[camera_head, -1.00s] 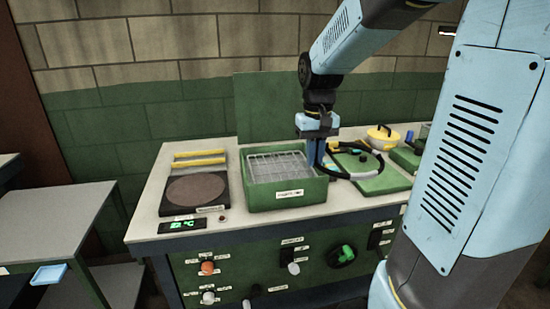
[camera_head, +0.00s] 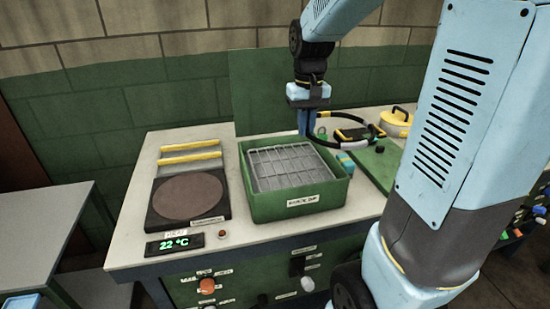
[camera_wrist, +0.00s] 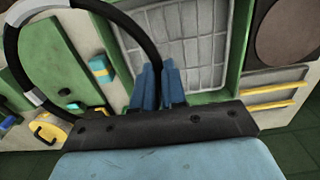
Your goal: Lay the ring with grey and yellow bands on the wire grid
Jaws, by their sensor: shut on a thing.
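My gripper (camera_head: 304,132) is shut on the dark ring (camera_head: 331,145), holding it by one side of its loop. The rest of the ring sticks out to the right in the head view. In the wrist view the ring (camera_wrist: 137,27) arcs to the left from the fingers (camera_wrist: 158,75), with a grey band at upper left; a yellow band shows near the fingers. The wire grid (camera_head: 285,165) lies inside a green tray (camera_head: 300,207). In the head view my gripper appears at the tray's back right corner. The grid also shows behind the fingers in the wrist view (camera_wrist: 185,50).
A hot plate (camera_head: 188,197) with yellow-topped bars behind it stands left of the tray. A teal and yellow block (camera_head: 345,162) sits right of the tray. A green board (camera_head: 375,165) and a yellow pot (camera_head: 398,120) are farther right.

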